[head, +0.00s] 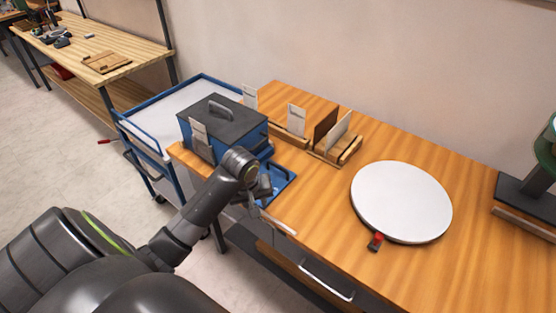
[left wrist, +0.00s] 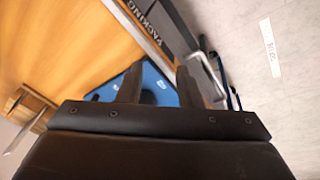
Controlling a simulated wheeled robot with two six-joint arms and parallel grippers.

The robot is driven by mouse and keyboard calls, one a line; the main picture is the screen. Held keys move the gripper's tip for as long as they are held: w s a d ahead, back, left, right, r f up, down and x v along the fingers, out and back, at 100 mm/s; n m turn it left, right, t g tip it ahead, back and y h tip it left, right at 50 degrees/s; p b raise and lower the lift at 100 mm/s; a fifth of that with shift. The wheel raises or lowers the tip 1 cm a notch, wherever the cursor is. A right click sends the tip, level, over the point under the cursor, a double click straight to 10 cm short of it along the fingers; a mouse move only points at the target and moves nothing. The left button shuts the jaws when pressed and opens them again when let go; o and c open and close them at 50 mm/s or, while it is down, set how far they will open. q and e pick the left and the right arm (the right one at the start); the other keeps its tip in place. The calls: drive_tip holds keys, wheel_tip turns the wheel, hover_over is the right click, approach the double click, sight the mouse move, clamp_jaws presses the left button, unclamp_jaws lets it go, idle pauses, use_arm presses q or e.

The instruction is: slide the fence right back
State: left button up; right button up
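I cannot pick out a fence with certainty in either view. A dark machine base with a wooden strip (head: 525,223) and a green part above it is cut off at the right edge of the head view. My left gripper (head: 262,198) is over the bench's front edge, by the blue tray (head: 282,184), far left of that machine. In the left wrist view its two fingers (left wrist: 158,82) are apart with nothing held between them; the blue tray (left wrist: 158,92) shows beyond them. My right gripper is in neither view.
A white round disc (head: 402,202) with a red tab (head: 376,241) lies on the wooden bench (head: 320,215). A blue box with a grey lid (head: 222,112), small wooden card holders (head: 335,150) and a blue trolley (head: 150,145) are leftward. A drawer handle (head: 327,284) juts from the bench front.

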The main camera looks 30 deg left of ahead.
use_arm(q)
drive_tip(key=w+a+r+n, duration=0.2)
drive_tip(key=w+r+n, duration=0.3)
drive_tip(key=r, duration=0.4)
drive_tip(key=w+a+r+n, duration=0.3)
drive_tip(key=w+r, duration=0.4)
drive_tip(key=r, duration=0.2)
drive_tip(key=shift+h, duration=0.3)
drive_tip(key=b+x, duration=0.3)
drive_tip(key=x, duration=1.4)
drive_tip(key=shift+f, duration=0.2)
drive_tip(key=shift+c, duration=0.2)
clamp_jaws()
